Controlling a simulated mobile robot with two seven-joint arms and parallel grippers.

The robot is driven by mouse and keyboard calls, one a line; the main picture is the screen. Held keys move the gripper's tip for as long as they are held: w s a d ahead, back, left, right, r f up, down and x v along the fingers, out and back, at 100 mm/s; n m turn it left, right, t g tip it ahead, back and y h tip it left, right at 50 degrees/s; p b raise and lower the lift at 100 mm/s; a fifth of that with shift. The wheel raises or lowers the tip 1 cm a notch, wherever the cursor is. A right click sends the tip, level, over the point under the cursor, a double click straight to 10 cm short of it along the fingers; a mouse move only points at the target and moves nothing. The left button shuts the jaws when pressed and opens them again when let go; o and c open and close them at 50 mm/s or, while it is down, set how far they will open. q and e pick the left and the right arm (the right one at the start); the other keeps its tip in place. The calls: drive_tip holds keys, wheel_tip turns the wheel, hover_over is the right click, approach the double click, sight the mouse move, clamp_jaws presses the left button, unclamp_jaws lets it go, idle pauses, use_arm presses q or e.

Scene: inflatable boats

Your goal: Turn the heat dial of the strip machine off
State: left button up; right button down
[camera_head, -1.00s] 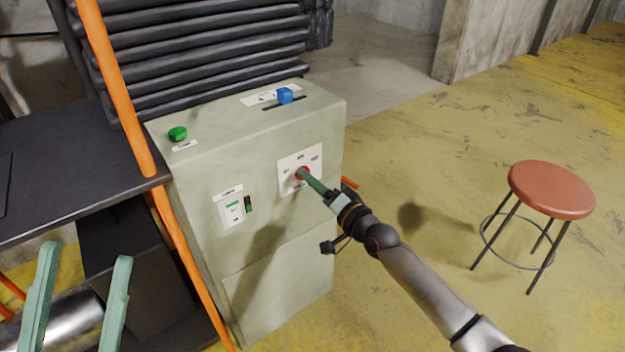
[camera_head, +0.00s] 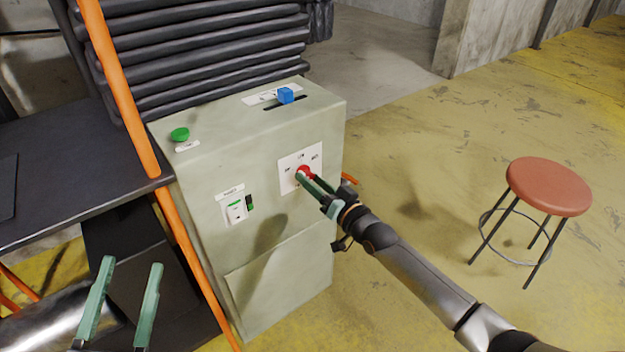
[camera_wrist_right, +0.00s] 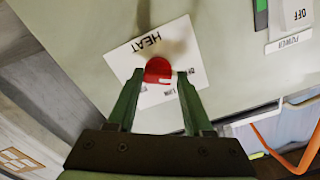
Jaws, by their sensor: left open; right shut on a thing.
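The strip machine (camera_head: 215,180) is a pale green box with a red heat dial (camera_head: 303,171) on a white plate (camera_head: 287,177) on its front. The red dial (camera_wrist_right: 158,70) also shows in the right wrist view, below the word HEAT. My right gripper (camera_head: 312,182) reaches the dial from the front. In the right wrist view its green fingers (camera_wrist_right: 160,82) stand one on each side of the dial, shut on it. The dial's exact setting is too small to tell. My left gripper (camera_head: 125,275) is open and empty at the lower left, away from the machine.
A green button (camera_head: 180,134) and a blue slider knob (camera_head: 286,95) are on the machine's top. A power switch (camera_head: 236,211) is on its front. An orange post (camera_head: 122,90) and a dark table (camera_head: 70,185) stand at the left. A red stool (camera_head: 550,187) stands at the right on open floor.

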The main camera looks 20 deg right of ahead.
drive_tip(key=shift+c, duration=1.5)
unclamp_jaws()
drive_tip(key=shift+s, duration=0.15)
use_arm(q)
wheel_tip(320, 180, down, 18)
drive_tip(key=s+n+g+y+p, duration=0.1)
drive_tip(key=n+g+y+p, duration=0.2)
drive_tip(key=g, duration=0.4)
drive_tip(key=shift+a+f+n+g+y, duration=0.3)
drive_tip(key=shift+a+y, duration=0.15)
drive_tip(key=shift+y, duration=0.15)
use_arm(e)
drive_tip(key=v, duration=1.2)
use_arm(q)
drive_tip(key=shift+r, duration=0.1)
use_arm(e)
drive_tip(key=shift+s+d, duration=0.1)
